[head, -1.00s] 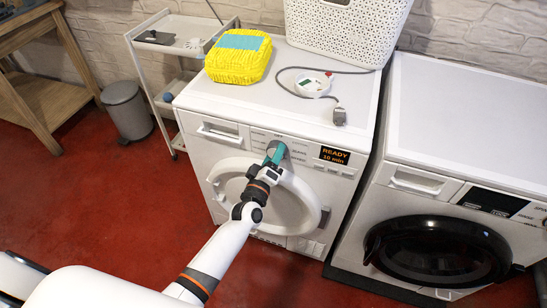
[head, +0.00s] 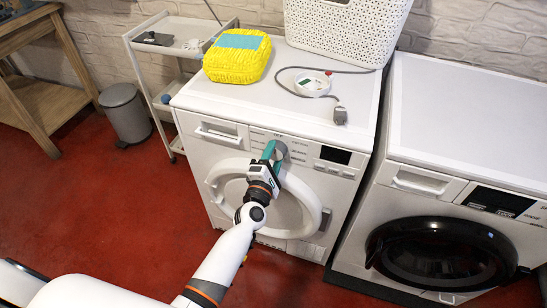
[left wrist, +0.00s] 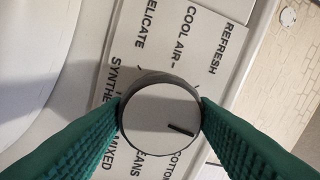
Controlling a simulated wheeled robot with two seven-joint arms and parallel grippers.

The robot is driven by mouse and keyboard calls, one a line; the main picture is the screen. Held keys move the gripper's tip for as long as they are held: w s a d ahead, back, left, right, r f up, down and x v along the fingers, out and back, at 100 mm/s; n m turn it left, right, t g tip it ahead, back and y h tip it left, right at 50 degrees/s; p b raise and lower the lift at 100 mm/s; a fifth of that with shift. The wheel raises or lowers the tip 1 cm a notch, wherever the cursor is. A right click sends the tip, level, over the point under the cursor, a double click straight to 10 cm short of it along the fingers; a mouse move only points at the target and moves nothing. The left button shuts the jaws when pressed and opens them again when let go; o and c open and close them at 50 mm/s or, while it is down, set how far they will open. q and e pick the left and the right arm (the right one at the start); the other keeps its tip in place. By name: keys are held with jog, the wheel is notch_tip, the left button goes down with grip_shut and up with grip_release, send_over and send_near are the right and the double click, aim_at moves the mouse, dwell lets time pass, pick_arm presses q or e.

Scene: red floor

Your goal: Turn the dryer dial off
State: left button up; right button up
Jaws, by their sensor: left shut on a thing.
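The dryer (head: 235,108) is the white machine with a white round door, left of the other machine. Its grey dial (head: 281,150) is on the front panel, left of a display (head: 336,155) that is dark. My left gripper (head: 272,153) has teal fingers shut on the dial from both sides. In the left wrist view, the dial (left wrist: 158,122) has a dark mark on its face pointing right and slightly down, towards the right finger. Labels such as REFRESH, COOL AIR and DELICATE surround it; some are partly hidden. My right gripper is not in view.
A washing machine (head: 440,110) with a black door stands close on the right. On the dryer lie a yellow package (head: 237,62), a white round device (head: 312,85) with a grey cable, and a white basket (head: 345,35). A bin (head: 125,112) and a trolley stand left.

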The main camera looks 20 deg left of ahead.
pick_arm(q)
jog(key=shift+f+n, duration=0.1)
jog(key=shift+n, duration=0.7)
jog(key=o, duration=1)
jog(key=shift+s, duration=0.1)
jog(key=s, duration=0.6)
jog(key=s+b, duration=0.1)
jog(key=s, duration=0.4)
jog(key=shift+s+d+f, duration=0.1)
jog(key=shift+s+f, duration=0.1)
jog(key=shift+s, duration=0.2)
